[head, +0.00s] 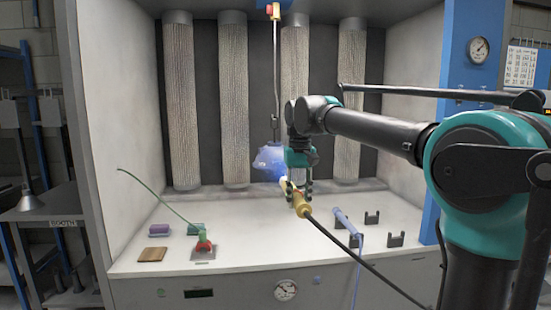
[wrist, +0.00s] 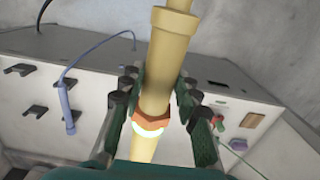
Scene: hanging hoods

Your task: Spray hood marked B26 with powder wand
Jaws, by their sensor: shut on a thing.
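My gripper (head: 298,182) is shut on a yellow powder wand (head: 301,205), in front of the hanging hood in the head view. A black cable trails from the wand's lower end. In the wrist view the yellow wand (wrist: 157,75) lies between the fingers of my gripper (wrist: 155,115), with an orange collar and a bright ring. A blue hood (head: 268,160) hangs from a rod and hook, partly hidden behind my gripper. The wand's tip seems close to the hood; I cannot tell whether they touch. No B26 mark is legible.
A blue wand (head: 346,226) lies in a dark cradle; empty cradles (head: 396,239) stand right of it. Booth walls close both sides. The middle of the bench is clear.

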